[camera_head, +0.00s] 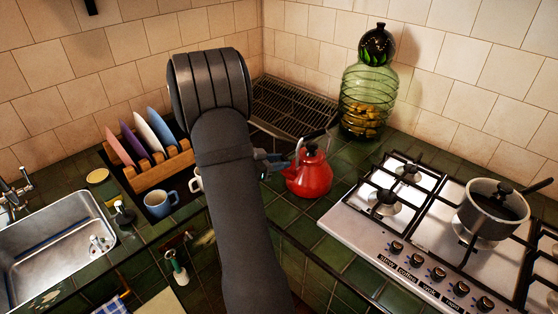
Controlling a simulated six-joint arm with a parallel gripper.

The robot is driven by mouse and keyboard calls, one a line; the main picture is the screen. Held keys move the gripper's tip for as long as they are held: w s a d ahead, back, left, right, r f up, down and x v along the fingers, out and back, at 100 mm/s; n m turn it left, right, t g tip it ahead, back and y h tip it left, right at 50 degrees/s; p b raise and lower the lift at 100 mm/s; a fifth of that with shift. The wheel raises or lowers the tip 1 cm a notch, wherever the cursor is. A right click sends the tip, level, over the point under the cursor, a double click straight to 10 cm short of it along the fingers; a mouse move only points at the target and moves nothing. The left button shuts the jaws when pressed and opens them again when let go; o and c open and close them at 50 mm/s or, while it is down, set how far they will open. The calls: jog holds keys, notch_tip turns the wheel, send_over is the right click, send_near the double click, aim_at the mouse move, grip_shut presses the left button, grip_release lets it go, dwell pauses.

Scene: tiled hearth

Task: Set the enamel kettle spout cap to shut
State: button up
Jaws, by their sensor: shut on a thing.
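The red enamel kettle (312,178) stands upright on the green tiled counter, left of the hob. It has a black lid knob and a raised handle. My gripper (283,163) is at the kettle's left side, where the spout is, and is shut on the small spout cap. My jaws cover the spout and cap, so I cannot tell whether the cap is open or shut. My dark arm crosses the middle of the view.
A gas hob (345,209) with a saucepan (487,207) is at the right. A green glass jar (366,92) stands behind the kettle. A wooden plate rack (160,170), a blue mug (159,203) and a steel sink (52,243) are at the left. A white mug is partly hidden by my arm.

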dwell(0.3)
jog(key=o, duration=1)
jog(key=v, duration=1.7)
jog(key=shift+s+a+f, duration=0.2)
jog(key=shift+a+f, duration=0.05)
jog(key=x, duration=1.7)
jog(key=shift+w+d+r, duration=0.2)
jog(key=shift+d, duration=0.05)
